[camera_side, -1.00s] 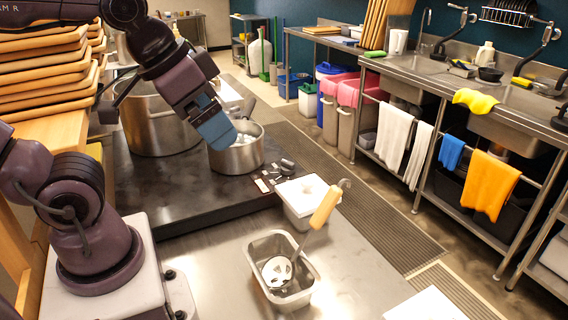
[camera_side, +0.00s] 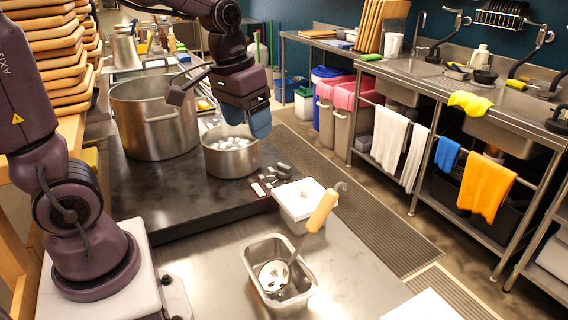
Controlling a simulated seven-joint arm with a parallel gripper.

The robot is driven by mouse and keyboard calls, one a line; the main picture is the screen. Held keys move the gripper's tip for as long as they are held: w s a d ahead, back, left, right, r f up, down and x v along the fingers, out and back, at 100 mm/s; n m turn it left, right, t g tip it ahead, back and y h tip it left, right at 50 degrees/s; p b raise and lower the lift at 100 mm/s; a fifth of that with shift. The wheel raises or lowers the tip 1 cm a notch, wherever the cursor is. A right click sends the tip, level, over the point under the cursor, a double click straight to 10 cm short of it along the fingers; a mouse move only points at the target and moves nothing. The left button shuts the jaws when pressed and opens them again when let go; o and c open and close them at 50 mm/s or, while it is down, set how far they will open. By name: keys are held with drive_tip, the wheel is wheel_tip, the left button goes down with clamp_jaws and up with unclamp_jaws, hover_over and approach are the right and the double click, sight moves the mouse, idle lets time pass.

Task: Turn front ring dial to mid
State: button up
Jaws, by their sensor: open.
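The small grey dials (camera_side: 281,168) sit at the right front edge of the dark stove top (camera_side: 185,205), beside small pale label plates. They are too small to read, and I cannot tell which one is the front ring dial or how it is set. My gripper (camera_side: 258,128) has blue fingers pointing down. It is above and behind the dials, by the right rim of the small pot (camera_side: 230,165), apart from the dials. It is open, and nothing shows between the fingers.
A large steel pot (camera_side: 155,125) stands at the stove's back left. The small pot holds white pieces. Stacked wooden trays (camera_side: 45,50) are at left.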

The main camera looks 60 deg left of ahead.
drive_tip(key=w+a+f+n+g, duration=0.2)
drive_tip(key=w+a+f, duration=0.3)
drive_tip(key=w+a, duration=0.25)
approach(284, 165)
wheel_tip(284, 165, down, 9)
drive_tip(key=shift+w+f, duration=0.1)
drive_tip(key=c, duration=0.9)
